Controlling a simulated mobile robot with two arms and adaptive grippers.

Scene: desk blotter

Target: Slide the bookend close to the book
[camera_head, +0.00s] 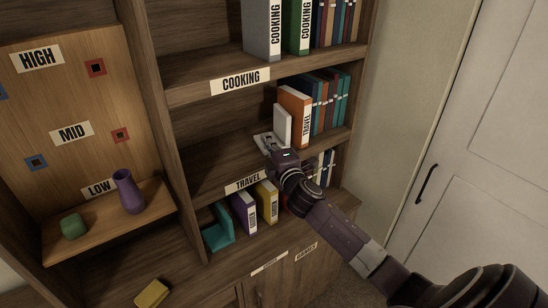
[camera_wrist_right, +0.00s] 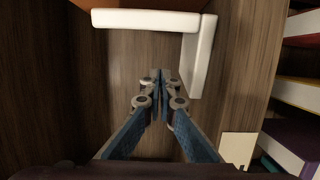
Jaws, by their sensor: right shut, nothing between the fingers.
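The white bookend (camera_head: 283,122) stands on the middle shelf, its upright plate just left of the orange travel book (camera_head: 295,101). In the right wrist view the bookend (camera_wrist_right: 145,19) shows as two white parts meeting at a corner, with a strip of the orange book (camera_wrist_right: 130,3) beyond. I cannot tell whether bookend and book touch. My right gripper (camera_head: 270,143) is at the shelf's front, left of the upright plate, and hides part of the bookend. In the wrist view the gripper (camera_wrist_right: 160,74) is shut and empty, inside the corner. My left gripper is out of view.
Several books (camera_head: 327,98) stand right of the orange book. The shelf above (camera_head: 200,80) lies over the workspace. The lower shelf holds a teal bookend (camera_head: 219,231) and purple (camera_head: 244,211) and yellow (camera_head: 267,201) books. The middle shelf is clear to the left.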

